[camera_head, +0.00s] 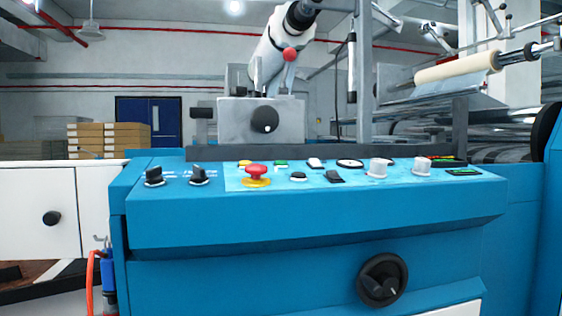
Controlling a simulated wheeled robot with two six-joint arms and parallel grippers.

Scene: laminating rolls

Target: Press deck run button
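The blue control panel (330,222) fills the lower middle of the head view, with its controls on a sloped top. A red mushroom button (257,169) on a yellow base stands at the front. Behind it are a small yellow button (244,163), a green button (281,163) and a white button (315,162). A round black button (298,176) sits to the right of the red one. The labels are too small to read, so I cannot tell which is the deck run button. Neither of my grippers is in view.
Two black rotary switches (198,176) sit at the panel's left, and white knobs (378,168) at its right. A black handwheel (382,280) sticks out of the front. A grey box (262,122) stands behind the panel. A film roll (457,68) hangs at the upper right.

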